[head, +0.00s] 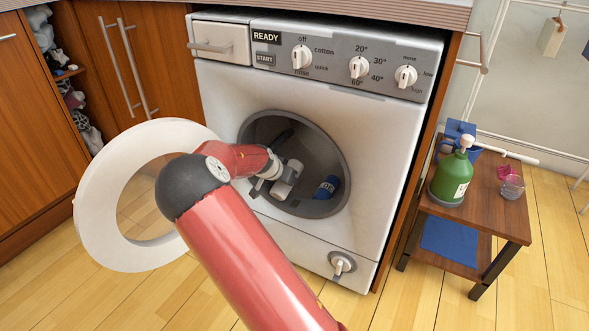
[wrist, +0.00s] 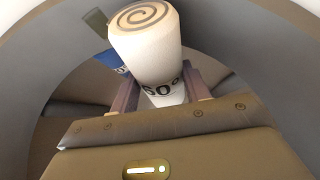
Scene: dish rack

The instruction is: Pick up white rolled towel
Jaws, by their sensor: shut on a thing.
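In the head view, the towel (head: 291,176) is in the mouth of the washing machine drum (head: 322,160), partly hidden by my gripper (head: 273,186). The towel's lower part is hidden between the fingers in the wrist view.
A blue roll (head: 326,187) lies in the drum to the right, close to the towel. The round white door (head: 95,205) stands open at the left, beside my arm. A side table (head: 490,205) at the right holds a green bottle (head: 451,178). The floor in front is clear.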

